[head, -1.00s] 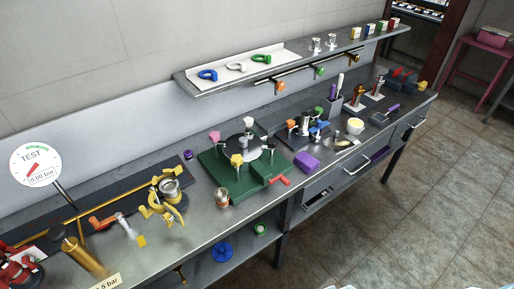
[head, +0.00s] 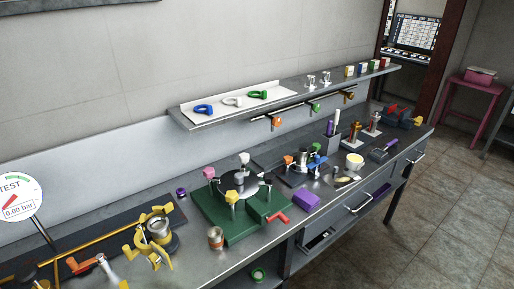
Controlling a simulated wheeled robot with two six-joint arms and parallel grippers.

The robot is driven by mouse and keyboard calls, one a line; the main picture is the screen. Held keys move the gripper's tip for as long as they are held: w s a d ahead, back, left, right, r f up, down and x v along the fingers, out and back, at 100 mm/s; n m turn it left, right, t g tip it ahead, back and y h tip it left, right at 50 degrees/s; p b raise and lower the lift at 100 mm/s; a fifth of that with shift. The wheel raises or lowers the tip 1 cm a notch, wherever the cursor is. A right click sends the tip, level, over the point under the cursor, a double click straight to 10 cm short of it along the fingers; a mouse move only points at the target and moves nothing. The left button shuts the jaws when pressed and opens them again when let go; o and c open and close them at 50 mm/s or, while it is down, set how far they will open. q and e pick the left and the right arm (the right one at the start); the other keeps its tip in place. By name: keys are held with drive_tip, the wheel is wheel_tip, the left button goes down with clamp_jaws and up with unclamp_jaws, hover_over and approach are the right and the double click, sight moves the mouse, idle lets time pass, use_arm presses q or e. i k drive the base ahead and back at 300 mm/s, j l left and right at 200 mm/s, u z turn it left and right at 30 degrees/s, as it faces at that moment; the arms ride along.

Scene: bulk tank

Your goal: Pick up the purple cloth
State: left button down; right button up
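The purple cloth (head: 306,200) looks like a small folded block. It lies on the steel workbench (head: 207,265) near its front edge, just right of the green fixture (head: 228,222) and its red handle. Nothing covers it. Neither of my grippers shows in the head view.
The green fixture with several coloured knobs stands left of the cloth. A yellow-white bowl (head: 354,161) and a small clamp assembly (head: 303,163) are behind it. A shelf (head: 290,95) with coloured rings hangs above.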

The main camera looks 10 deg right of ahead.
sight(304, 198)
drive_tip(key=l+u, duration=0.15)
drive_tip(key=u, duration=0.2)
drive_tip(key=l+u, duration=0.1)
drive_tip(key=u, duration=0.25)
drive_tip(key=l+u, duration=0.1)
drive_tip(key=u, duration=0.25)
drive_tip(key=k+l+u, duration=0.4)
drive_tip(key=k+l, duration=0.2)
drive_tip(key=l, duration=0.35)
drive_tip(key=k+l+u, duration=0.35)
drive_tip(key=k+l, duration=0.6)
drive_tip(key=l, duration=0.1)
